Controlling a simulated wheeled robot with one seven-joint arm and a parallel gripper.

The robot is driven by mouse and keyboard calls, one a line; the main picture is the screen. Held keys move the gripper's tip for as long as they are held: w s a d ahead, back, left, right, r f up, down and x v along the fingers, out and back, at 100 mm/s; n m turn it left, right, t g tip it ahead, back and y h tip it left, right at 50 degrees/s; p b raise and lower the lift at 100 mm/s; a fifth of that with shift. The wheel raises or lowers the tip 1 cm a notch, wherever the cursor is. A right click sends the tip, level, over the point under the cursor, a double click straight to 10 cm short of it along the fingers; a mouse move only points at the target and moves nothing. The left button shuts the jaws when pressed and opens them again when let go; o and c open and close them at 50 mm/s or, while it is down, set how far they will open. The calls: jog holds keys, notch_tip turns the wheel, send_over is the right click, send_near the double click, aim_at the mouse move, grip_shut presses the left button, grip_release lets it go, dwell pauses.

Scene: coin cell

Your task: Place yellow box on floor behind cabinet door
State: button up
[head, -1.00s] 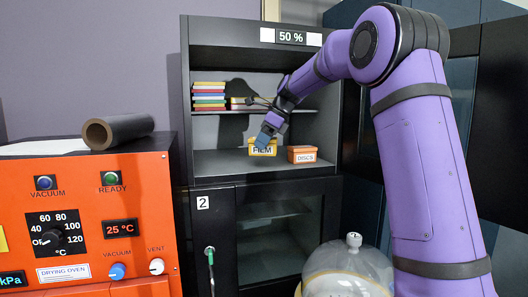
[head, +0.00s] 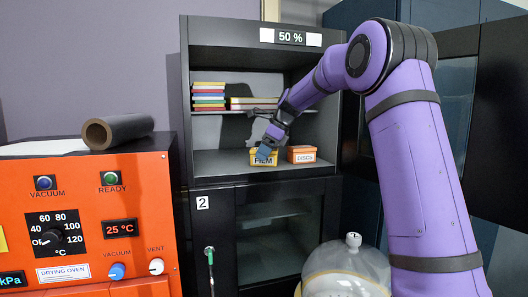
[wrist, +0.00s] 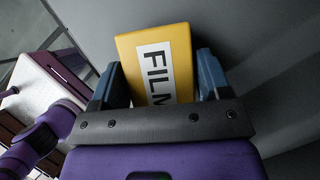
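The yellow box (head: 264,159) with a FILM label is in the open upper part of the dark cabinet (head: 186,110), at its bottom shelf. In the wrist view the yellow box (wrist: 180,50) sits between the two blue fingers of my gripper (wrist: 163,80), which lie close against its sides. My gripper (head: 266,149) reaches in from the upper right and is shut on the box. I cannot tell whether the box touches the shelf. The lower cabinet door (head: 280,225), a dark frame with a glass pane, looks closed.
An orange DISCS box (head: 301,154) stands just right of the yellow box. Coloured stacks (head: 209,96) lie on the shelf above. A glass dome (head: 345,268) stands in front of the cabinet, lower right. The orange drying oven (head: 85,220) is at left.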

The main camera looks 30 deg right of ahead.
jog(key=shift+o, duration=1.2)
jog(key=v, duration=0.7)
jog(key=shift+r, duration=0.1)
jog(key=shift+s+a+r, duration=0.1)
jog(key=shift+s+r, duration=0.05)
jog(key=shift+r, duration=0.1)
jog(key=s+a+n+h, duration=0.2)
jog(key=s+a+n, duration=0.4)
jog(key=s, duration=0.5)
jog(key=s+a+n+h, duration=0.1)
jog(key=s+a+n, duration=0.45)
jog(key=s, duration=0.55)
jog(key=s+a+f+n+t+h, duration=0.1)
jog(key=s+f+n, duration=0.4)
jog(key=s, duration=0.4)
jog(key=s+a+f+n+h, duration=0.1)
jog(key=s+f+n, duration=0.4)
jog(key=s+n, duration=0.3)
jog(key=shift+s+f+t, duration=0.15)
jog(key=shift+s+t, duration=0.25)
jog(key=shift+s, duration=0.75)
